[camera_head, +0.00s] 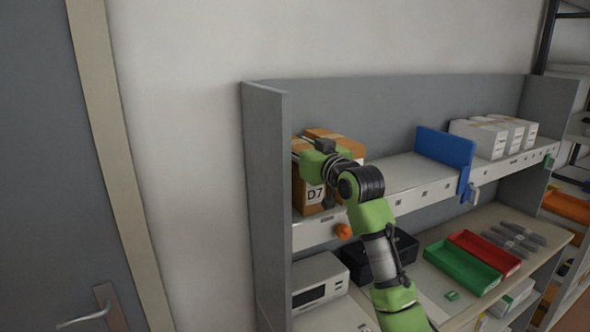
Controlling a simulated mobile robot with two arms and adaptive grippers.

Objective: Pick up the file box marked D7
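The file box marked D7 (308,195) is an orange-brown box with a white label. It stands on the upper shelf at its left end, close to the grey side panel. One green and black arm reaches up from the lower right, and I take it as my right arm. Its gripper end (318,160) is in front of the upper part of the box and covers some of it. The fingers are not clearly visible, so I cannot tell whether they touch the box. My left gripper is not in view.
The upper shelf (405,172) carries a blue divider (446,150) and white boxes (492,138) at right. Below are a grey device (318,283), a black bin (402,243), a green tray (462,268) and a red tray (485,253). The side panel (268,200) borders the box's left.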

